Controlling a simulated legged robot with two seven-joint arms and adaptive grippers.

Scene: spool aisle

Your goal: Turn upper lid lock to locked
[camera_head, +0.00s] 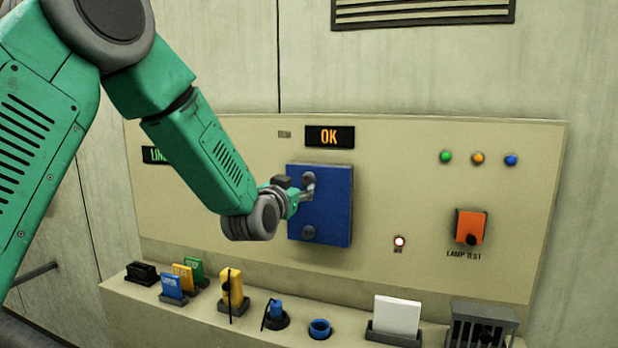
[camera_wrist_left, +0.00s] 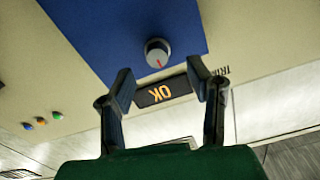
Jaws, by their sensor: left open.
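The blue lid (camera_head: 338,205) is on the upright panel under a lit OK display (camera_head: 330,136). Its upper lock (camera_head: 308,177) is a round grey knob near the lid's top left, partly covered by my left gripper (camera_head: 306,193). In the left wrist view the upper lock (camera_wrist_left: 157,49) shows a red mark on the side towards the OK display (camera_wrist_left: 162,92). My left gripper (camera_wrist_left: 160,80) is open there, with the knob just beyond and between its fingertips, not visibly gripped. The lower lock (camera_head: 309,232) is a similar knob near the lid's bottom. My right gripper is not in view.
A ledge below holds coloured tags (camera_head: 173,287), a yellow block (camera_head: 232,287), blue round parts (camera_head: 319,328) and a white card (camera_head: 397,316). An orange lamp-test switch (camera_head: 470,227) and three coloured lamps (camera_head: 478,158) are at right. The panel between lid and switch is mostly bare.

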